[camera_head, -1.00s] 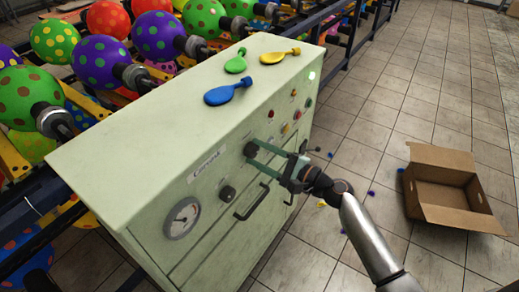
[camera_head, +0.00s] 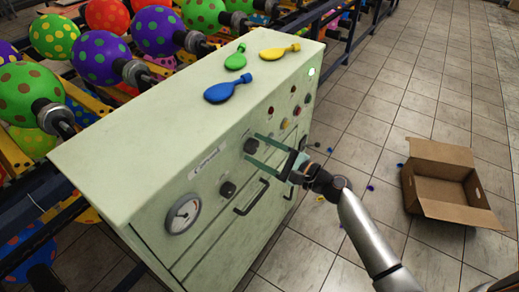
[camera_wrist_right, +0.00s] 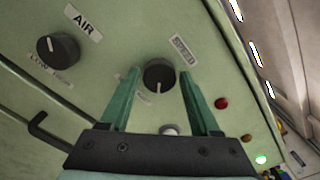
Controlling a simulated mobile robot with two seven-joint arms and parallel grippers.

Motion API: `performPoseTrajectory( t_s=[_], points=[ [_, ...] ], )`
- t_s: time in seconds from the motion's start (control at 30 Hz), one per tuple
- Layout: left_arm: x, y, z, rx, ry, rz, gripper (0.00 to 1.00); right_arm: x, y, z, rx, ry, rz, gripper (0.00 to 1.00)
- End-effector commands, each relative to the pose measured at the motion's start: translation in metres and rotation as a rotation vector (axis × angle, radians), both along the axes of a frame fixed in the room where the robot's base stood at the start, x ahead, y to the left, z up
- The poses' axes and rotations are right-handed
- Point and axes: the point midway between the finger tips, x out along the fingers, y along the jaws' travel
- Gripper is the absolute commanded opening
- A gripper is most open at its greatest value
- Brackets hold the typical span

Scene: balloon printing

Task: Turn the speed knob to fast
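The speed knob (camera_wrist_right: 159,75) is a round dark knob on the sloped front of a pale green machine, with a small label (camera_wrist_right: 184,50) beside it. Its white pointer mark faces down in the right wrist view. It also shows in the head view (camera_head: 250,146). My right gripper (camera_wrist_right: 159,72) is open, with its two green fingertips on either side of the knob. A narrow gap seems to show at each side; I cannot tell whether either finger touches it. The small print by the knob is partly hidden by a finger. My left gripper is not in view.
A second knob labelled AIR (camera_wrist_right: 58,50) and a round gauge (camera_head: 183,213) lie left along the panel. Handles (camera_head: 250,197) sit below, small coloured lights (camera_head: 284,124) to the right. Flat balloons (camera_head: 231,90) lie on top. An open cardboard box (camera_head: 440,185) stands on the floor.

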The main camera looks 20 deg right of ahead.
Motion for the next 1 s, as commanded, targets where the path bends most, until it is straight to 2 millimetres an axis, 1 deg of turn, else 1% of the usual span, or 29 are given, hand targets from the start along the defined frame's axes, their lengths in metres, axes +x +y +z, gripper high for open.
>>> performPoseTrajectory(
  t_s=[0.03, 0.13, 0.37, 0.47, 0.57, 0.9, 1.0],
  points=[
    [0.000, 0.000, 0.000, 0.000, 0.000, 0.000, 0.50, 0.000, 0.000, 0.000, -0.001, -0.001, 0.000, 0.70],
    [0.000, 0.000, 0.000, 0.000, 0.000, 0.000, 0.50, 0.000, 0.000, 0.000, -0.001, 0.000, 0.001, 0.81],
    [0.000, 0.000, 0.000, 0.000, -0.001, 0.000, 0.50, 0.000, 0.000, 0.000, -0.002, -0.001, 0.001, 0.81],
    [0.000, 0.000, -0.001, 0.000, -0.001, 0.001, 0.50, -0.004, -0.003, -0.001, -0.002, 0.000, 0.001, 0.81],
    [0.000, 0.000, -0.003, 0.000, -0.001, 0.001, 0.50, -0.015, -0.010, -0.002, -0.003, 0.000, 0.002, 0.81],
    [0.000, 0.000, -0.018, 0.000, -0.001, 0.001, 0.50, -0.072, -0.055, -0.004, -0.004, 0.002, 0.001, 0.81],
    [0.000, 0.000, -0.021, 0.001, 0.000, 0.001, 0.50, -0.084, -0.065, -0.003, -0.004, 0.002, 0.001, 0.81]
  ],
)
